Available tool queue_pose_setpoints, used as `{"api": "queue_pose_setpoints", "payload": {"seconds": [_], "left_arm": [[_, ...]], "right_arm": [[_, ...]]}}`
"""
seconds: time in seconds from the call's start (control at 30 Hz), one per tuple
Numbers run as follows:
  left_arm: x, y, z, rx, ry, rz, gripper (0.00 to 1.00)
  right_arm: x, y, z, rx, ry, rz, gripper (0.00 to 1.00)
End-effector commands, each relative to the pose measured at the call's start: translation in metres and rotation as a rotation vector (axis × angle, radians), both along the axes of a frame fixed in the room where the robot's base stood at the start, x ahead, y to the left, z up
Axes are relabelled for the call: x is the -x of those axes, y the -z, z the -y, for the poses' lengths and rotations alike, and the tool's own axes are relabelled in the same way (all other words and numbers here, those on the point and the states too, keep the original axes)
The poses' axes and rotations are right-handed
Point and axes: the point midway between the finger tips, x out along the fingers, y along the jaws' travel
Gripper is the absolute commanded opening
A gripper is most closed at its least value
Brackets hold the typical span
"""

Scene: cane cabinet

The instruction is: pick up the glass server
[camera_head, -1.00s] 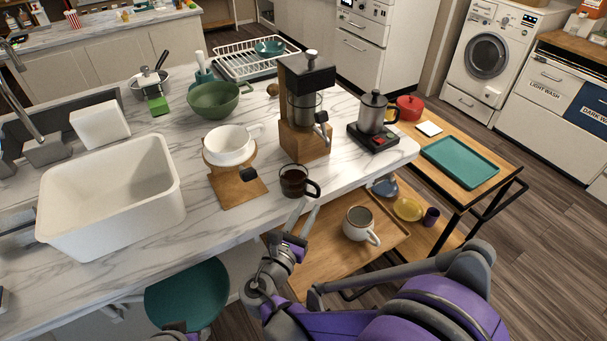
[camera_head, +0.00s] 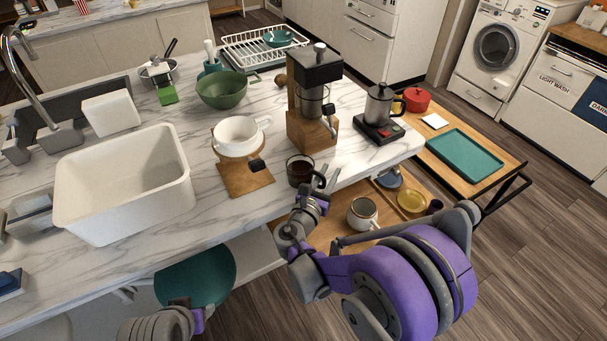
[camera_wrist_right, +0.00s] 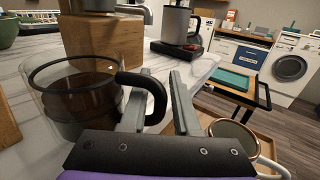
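The glass server (camera_head: 299,172) is a clear glass pot with dark liquid and a black handle. It stands upright near the counter's front edge. It also fills the left of the right wrist view (camera_wrist_right: 70,110). My right gripper (camera_head: 324,180) is at its handle side. In the right wrist view the gripper's two fingers (camera_wrist_right: 160,80) are apart. The left finger reaches into the handle loop and the handle's outer part lies between the fingers. I cannot tell whether they touch it. Part of my left arm shows at the bottom of the head view, but its gripper does not.
A white dripper (camera_head: 236,134) on a wooden stand is left of the server. A coffee grinder (camera_head: 312,95) stands behind it. A kettle (camera_head: 379,105) sits on a black scale to the right. A white mug (camera_head: 363,212) is on the lower wooden tray, beyond the counter edge.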

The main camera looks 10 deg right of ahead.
Motion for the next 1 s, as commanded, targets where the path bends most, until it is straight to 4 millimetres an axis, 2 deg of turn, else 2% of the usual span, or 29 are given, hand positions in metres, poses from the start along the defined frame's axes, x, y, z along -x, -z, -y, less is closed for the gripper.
{"api": "queue_pose_setpoints", "payload": {"seconds": [0.1,0.27,1.0], "left_arm": [[0.0003,0.0007,0.0,0.0,0.0,0.0,0.5],[0.0003,0.0007,0.0,0.0,0.0,0.0,0.5],[0.0003,0.0007,0.0,0.0,0.0,0.0,0.5]], "right_arm": [[0.0004,0.0006,-0.0003,0.0,0.0,0.0,0.28],[0.0006,0.0006,-0.0003,0.0,0.0,0.0,0.0],[0.0005,0.0006,-0.0006,-0.001,-0.001,-0.001,0.0]]}}
